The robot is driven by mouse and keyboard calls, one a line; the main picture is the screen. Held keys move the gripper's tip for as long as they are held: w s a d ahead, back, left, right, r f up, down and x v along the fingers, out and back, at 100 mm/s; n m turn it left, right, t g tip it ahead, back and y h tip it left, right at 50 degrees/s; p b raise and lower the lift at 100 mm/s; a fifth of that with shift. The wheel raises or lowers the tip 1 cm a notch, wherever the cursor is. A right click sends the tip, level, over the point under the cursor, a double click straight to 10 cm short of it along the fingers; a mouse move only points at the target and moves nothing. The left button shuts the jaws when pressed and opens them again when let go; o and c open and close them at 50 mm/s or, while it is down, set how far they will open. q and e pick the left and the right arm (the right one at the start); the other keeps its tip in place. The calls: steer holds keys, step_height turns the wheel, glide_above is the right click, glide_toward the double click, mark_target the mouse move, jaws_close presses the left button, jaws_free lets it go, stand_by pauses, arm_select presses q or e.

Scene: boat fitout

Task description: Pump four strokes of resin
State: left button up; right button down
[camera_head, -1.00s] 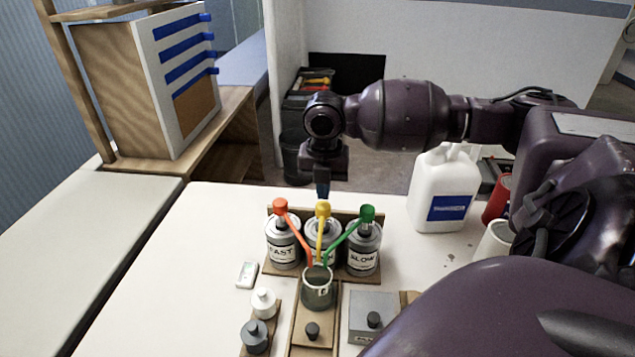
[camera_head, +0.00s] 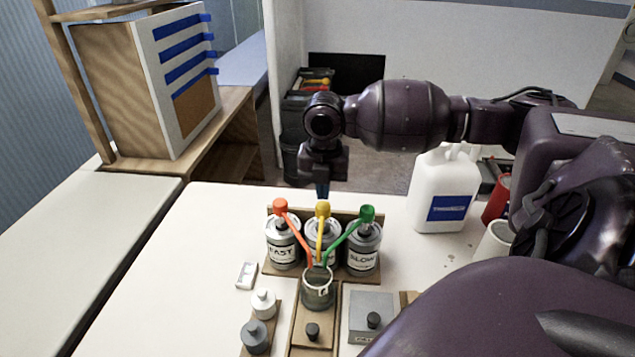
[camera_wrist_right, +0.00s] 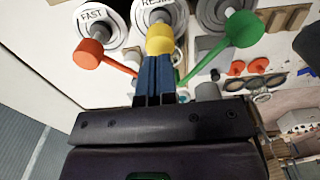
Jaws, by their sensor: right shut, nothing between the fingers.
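Three cans stand in a wooden rack on the white table. The middle can, labelled RESIN in the wrist view (camera_wrist_right: 157,12), has a yellow pump head (camera_head: 322,209). The FAST can (camera_head: 283,250) at left has a red pump head (camera_head: 280,206). The SLOW can (camera_head: 363,255) at right has a green pump head (camera_head: 367,213). The spouts lean toward a clear cup (camera_head: 318,288) in front. My right gripper (camera_head: 322,189) is shut and empty, pointing down right at the yellow head; whether it touches is unclear. My left gripper is out of view.
A white jug (camera_head: 443,190) with a blue label and a red can (camera_head: 497,200) stand at right. A small white device (camera_head: 246,276) lies left of the rack. Small weights (camera_head: 255,337) and a grey box (camera_head: 372,312) are in front. The table's left side is clear.

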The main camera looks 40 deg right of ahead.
mark_target(323, 205)
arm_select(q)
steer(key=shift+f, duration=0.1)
arm_select(e)
steer(key=shift+f, duration=0.4)
stand_by(0.4)
steer(key=shift+f, duration=0.35)
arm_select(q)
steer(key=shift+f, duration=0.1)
arm_select(e)
steer(key=shift+f, duration=0.35)
arm_select(q)
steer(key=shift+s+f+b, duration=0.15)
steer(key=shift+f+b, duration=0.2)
steer(key=shift+b, duration=0.05)
arm_select(e)
steer(key=shift+f, duration=1.4)
steer(key=shift+r, duration=0.1)
steer(key=shift+r+p, duration=1.8)
steer(key=shift+r, duration=0.65)
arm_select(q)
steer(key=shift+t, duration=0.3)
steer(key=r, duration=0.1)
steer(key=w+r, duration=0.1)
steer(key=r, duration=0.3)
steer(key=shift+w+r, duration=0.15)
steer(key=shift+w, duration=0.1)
arm_select(e)
steer(key=shift+f, duration=0.2)
